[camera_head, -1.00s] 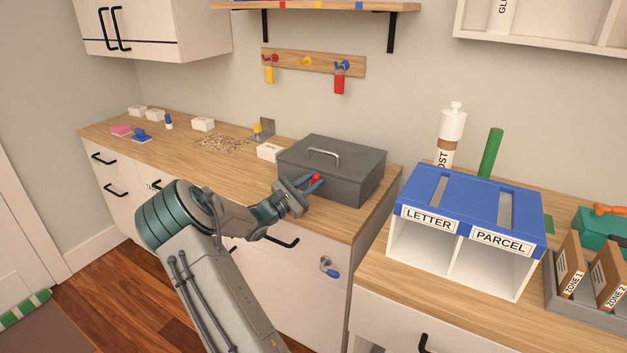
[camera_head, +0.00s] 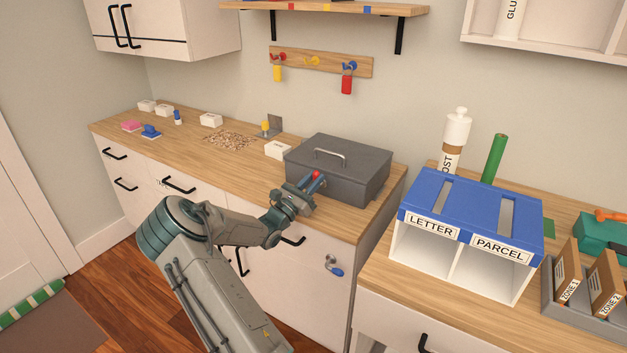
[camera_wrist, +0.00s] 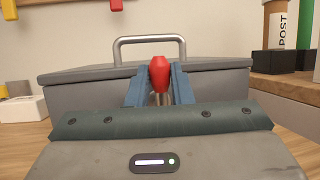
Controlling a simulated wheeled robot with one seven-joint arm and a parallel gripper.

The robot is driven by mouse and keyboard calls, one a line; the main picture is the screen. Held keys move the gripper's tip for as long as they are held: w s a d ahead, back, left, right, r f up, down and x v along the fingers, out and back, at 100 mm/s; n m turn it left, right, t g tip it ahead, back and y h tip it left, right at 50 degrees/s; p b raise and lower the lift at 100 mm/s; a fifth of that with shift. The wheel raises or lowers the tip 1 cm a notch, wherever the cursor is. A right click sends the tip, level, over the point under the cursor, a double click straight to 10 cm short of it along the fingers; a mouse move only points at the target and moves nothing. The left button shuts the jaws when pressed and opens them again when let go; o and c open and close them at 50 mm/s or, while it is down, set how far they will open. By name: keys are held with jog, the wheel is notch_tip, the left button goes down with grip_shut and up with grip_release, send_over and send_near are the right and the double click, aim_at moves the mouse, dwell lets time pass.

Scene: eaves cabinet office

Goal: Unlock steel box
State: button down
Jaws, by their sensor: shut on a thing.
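The grey steel box (camera_head: 335,165) stands on the wooden counter with its lid down and a metal handle on top. It also fills the middle of the wrist view (camera_wrist: 215,90). My gripper (camera_head: 311,182) is at the front of the box, with its blue fingers pointing at it. The fingers are shut on a small key with a red head (camera_wrist: 160,72). A thin metal part shows below the red head. The box's keyhole and the key's tip are hidden, so I cannot tell whether the key is in the lock.
A white block (camera_head: 277,150) sits left of the box. A hook rail (camera_head: 320,64) with yellow and red tags hangs on the wall. The blue-topped letter and parcel sorter (camera_head: 470,205) stands to the right. A blue-handled key or knob (camera_head: 336,270) is on the cabinet front below.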

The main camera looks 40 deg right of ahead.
jog(key=shift+f, duration=0.1)
jog(key=c, duration=1.3)
grip_release()
jog(key=v, duration=1.4)
jog(key=shift+b, duration=0.3)
jog(key=shift+s+r, duration=0.1)
jog(key=shift+r, duration=0.15)
